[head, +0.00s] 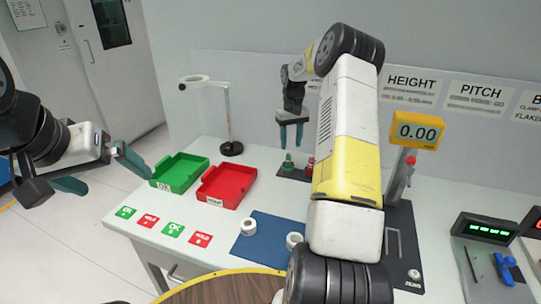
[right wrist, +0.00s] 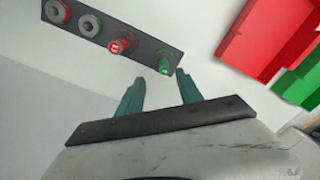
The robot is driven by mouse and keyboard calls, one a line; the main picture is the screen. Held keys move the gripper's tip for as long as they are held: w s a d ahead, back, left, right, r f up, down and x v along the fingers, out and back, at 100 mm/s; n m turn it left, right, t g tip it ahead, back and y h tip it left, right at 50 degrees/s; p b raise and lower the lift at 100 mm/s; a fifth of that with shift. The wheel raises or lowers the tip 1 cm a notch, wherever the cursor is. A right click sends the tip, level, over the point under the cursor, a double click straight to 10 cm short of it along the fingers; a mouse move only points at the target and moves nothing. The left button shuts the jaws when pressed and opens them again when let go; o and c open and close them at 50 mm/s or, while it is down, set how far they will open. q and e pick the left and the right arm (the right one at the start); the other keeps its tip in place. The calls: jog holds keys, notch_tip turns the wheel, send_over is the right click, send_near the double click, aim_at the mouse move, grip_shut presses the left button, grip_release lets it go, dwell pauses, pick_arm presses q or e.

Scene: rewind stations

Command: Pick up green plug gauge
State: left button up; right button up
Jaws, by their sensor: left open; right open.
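The green plug gauge (head: 288,162) stands upright at the left end of a dark holder (head: 293,174) on the white table. It also shows in the right wrist view (right wrist: 165,66), at the holder's end. My right gripper (head: 291,146) is open and empty, fingers down, above the green plug gauge. In the right wrist view my right gripper (right wrist: 160,78) has its fingertips either side of the green gauge in the picture, short of it. My left gripper (head: 117,180) is open and empty, left of the table.
A red plug gauge (right wrist: 122,44) stands beside the green one, with two ring-shaped gauges (right wrist: 90,24) further along. A green tray (head: 180,172) and a red tray (head: 227,186) lie nearby. A magnifier stand (head: 229,125) is behind. My right arm hides part of the table.

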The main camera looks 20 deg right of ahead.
aim_at(289, 154)
jog(key=f, duration=0.5)
jog(key=shift+a+f, duration=0.35)
jog(key=shift+a, duration=0.05)
grip_shut()
